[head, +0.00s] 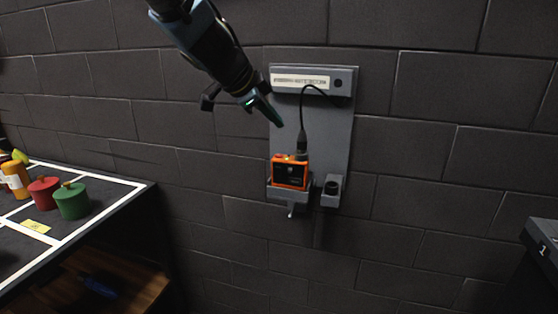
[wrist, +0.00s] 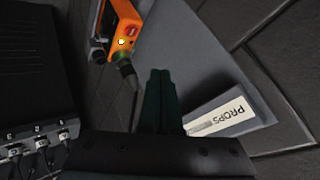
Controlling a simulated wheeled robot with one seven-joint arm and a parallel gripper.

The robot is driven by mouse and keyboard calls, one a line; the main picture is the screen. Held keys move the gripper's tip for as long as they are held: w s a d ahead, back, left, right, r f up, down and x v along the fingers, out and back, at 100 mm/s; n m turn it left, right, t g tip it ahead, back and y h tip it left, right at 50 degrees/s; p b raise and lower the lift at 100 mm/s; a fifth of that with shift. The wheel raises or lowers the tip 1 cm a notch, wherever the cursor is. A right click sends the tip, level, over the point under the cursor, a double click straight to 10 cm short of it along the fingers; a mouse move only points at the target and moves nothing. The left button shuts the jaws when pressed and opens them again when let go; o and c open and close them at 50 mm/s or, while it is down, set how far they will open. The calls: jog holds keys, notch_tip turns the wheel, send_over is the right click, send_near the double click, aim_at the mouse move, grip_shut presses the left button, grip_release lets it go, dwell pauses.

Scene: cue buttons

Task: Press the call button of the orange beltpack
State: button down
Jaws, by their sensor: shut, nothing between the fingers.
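The orange beltpack (head: 290,173) sits in a grey holder on a grey panel (head: 326,122) on the wall. A black cable runs up from the connector on its top. In the wrist view the orange beltpack (wrist: 126,22) is at the top, with a lit whitish button (wrist: 121,41) and a red mark on its face. My gripper (head: 278,122) is shut and empty, in front of the panel's left side, above the beltpack and apart from it. Its closed fingers also show in the wrist view (wrist: 158,75), to the right of the beltpack's connector.
A label strip (head: 300,81) is at the panel's top; an empty grey holder (head: 332,190) is right of the beltpack. A table (head: 130,192) with red and green pots stands at left. A dark box with plugged cables (wrist: 35,90) is at the wrist view's left.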

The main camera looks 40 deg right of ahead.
jog(key=b, duration=0.3)
send_over(275, 158)
notch_tip(275, 158, down, 4)
jog(key=shift+w+f, duration=0.1)
jog(key=shift+f+b, duration=0.6)
jog(key=shift+b, duration=0.1)
jog(key=shift+f+b, duration=0.75)
jog(key=shift+b, duration=0.65)
dwell(1.7)
dwell(0.4)
jog(key=shift+r+p, duration=0.3)
jog(key=shift+r, duration=0.45)
jog(key=shift+r, duration=0.1)
jog(key=shift+r+p, duration=1.4)
jog(key=shift+r, duration=1.05)
